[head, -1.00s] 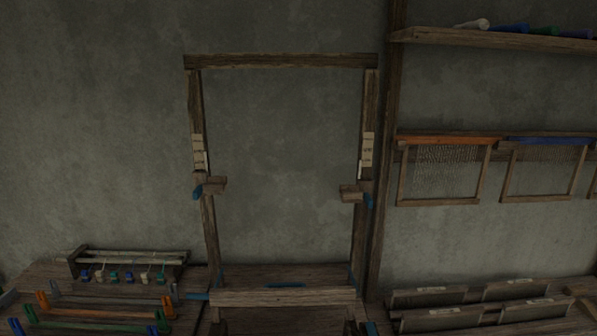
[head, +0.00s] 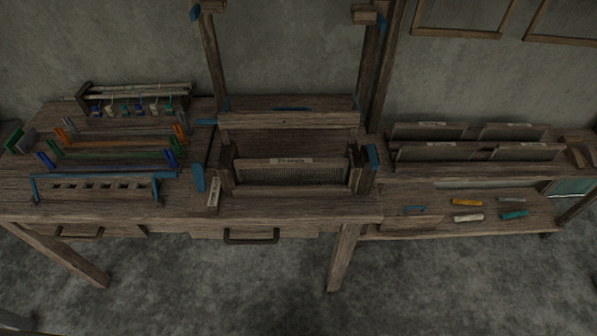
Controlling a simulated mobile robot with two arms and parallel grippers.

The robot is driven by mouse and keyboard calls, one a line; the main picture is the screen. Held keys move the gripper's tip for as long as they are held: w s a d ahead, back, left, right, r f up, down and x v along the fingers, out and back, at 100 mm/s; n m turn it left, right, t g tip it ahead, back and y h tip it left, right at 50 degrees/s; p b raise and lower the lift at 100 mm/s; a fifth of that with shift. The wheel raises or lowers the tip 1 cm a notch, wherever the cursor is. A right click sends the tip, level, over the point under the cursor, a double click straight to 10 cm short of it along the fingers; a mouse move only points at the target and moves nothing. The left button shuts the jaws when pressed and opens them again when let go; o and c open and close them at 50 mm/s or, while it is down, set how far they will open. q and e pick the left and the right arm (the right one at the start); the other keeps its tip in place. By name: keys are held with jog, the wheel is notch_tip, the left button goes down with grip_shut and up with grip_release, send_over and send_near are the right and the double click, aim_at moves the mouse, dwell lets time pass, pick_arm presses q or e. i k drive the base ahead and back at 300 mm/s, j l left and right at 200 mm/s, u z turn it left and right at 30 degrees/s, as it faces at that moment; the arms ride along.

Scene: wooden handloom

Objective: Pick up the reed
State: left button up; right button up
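A reed (head: 292,175), a long comb-like frame with fine upright teeth and a pale label on its top bar, stands in the lower middle of the wooden loom (head: 290,121) in the head view. The label's text is too small to read surely. Several similar dark, labelled panels stand in a rack (head: 470,171) on the right; I cannot tell whether they are reeds too. Neither of my grippers is in view.
The left bench holds rods with orange, green and blue ends (head: 110,153) and a rack of hanging bobbins (head: 138,101). A drawer handle (head: 251,237) is below the loom. Coloured shuttle-like pieces (head: 467,202) lie on the lower right shelf. The floor in front is clear.

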aim_at(330, 162)
jog(key=l+u, duration=0.1)
jog(key=l, duration=0.8)
jog(key=k+l+u, duration=0.1)
jog(key=l, duration=0.8)
